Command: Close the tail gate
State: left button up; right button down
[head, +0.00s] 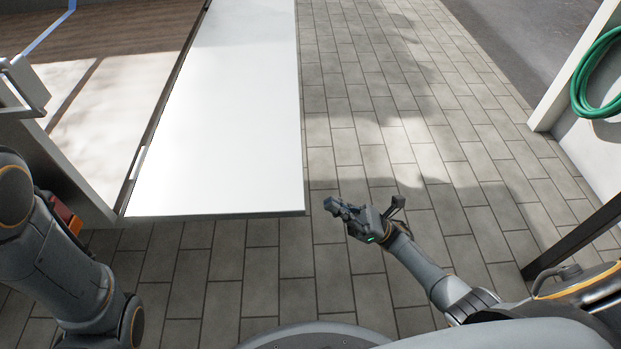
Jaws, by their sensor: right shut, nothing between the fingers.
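The tail gate (228,110) is a flat white panel in the head view. It lies lowered and level, hinged along its left edge to the truck bed (100,95). My right gripper (340,207) is shut and empty, just right of the panel's near right corner, apart from it in the picture. Whether it is above or below the panel's height I cannot tell. My left arm comes in at the lower left, and its gripper is not in view.
Grey paving (400,130) is open to the right of the gate. A side post of the truck with a red and orange lamp (65,217) stands near my left arm. A green hose (592,80) hangs on a white wall at the right, with a dark post (575,240) below.

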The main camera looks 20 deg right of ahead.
jog(key=w+a+r, duration=0.1)
jog(key=a+r, duration=0.4)
jog(key=r, duration=0.4)
jog(key=shift+w, duration=0.2)
jog(key=shift+r, duration=0.1)
